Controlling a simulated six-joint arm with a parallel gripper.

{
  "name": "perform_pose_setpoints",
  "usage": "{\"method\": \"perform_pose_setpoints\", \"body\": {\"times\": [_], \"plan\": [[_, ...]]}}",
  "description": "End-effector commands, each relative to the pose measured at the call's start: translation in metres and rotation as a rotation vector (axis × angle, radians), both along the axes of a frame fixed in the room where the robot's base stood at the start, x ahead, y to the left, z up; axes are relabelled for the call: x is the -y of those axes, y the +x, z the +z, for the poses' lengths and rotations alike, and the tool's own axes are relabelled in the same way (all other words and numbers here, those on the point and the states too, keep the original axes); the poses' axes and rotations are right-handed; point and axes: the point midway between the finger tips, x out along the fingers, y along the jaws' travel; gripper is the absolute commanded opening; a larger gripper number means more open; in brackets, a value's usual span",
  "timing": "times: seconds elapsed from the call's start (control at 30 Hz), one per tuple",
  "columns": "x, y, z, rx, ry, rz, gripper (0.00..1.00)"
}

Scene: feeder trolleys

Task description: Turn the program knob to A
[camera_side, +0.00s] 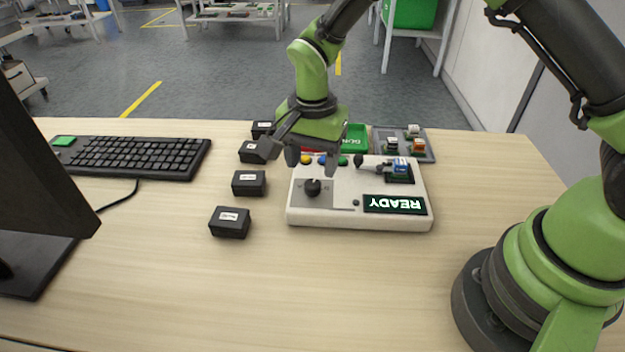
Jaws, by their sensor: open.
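The program knob (313,188) is a round black knob on a grey plate at the left of a white control box (300,215). Small letters mark the plate around it, but they are too small to read. The box's display (395,205) reads READY, upside down in this view. My gripper (325,160) is open and empty, with its fingers apart above the back left of the box. It appears above and behind the knob, not touching it. Yellow, blue and green buttons (343,160) sit along the box's back edge, partly behind the gripper.
Several small black labelled boxes (230,223) stand in a row left of the control box. A green tray (354,137) and a grey tray with small parts (428,150) lie behind it. A keyboard (130,157) and monitor (35,170) are at left. The front table area is clear.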

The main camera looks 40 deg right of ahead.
Motion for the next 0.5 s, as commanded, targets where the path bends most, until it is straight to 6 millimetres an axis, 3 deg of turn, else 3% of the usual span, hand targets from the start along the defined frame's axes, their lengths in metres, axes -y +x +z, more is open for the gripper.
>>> {"method": "perform_pose_setpoints", "body": {"times": [0.2, 0.5], "plan": [[0.0, -0.001, -0.037, -0.003, -0.001, 0.0, 0.57], [0.0, 0.0, -0.052, 0.0, -0.001, 0.002, 0.57]]}}
